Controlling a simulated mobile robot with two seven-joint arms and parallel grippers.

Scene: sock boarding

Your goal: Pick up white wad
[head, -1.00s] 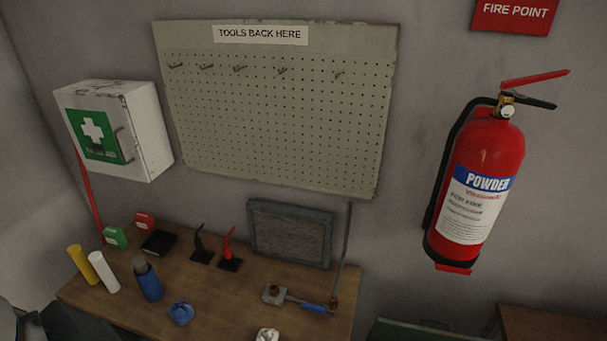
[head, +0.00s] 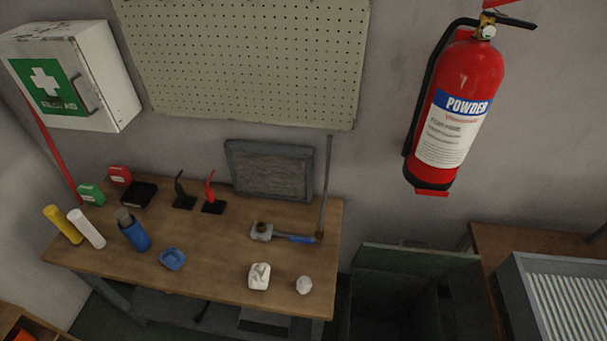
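A small white crumpled wad (head: 304,285) lies on the wooden workbench (head: 215,275) near its front right corner. Just left of it, apart from it, lies a larger white object (head: 259,276) with a folded or hollowed top; I cannot tell exactly what it is. Neither of my grippers is in view.
The bench also holds a blue dish (head: 172,259), a blue bottle (head: 134,232), white (head: 87,229) and yellow (head: 63,225) tubes, and a blue-handled tool (head: 290,237). A dark green open bin (head: 400,300) stands right of the bench. A fire extinguisher (head: 455,115) hangs above.

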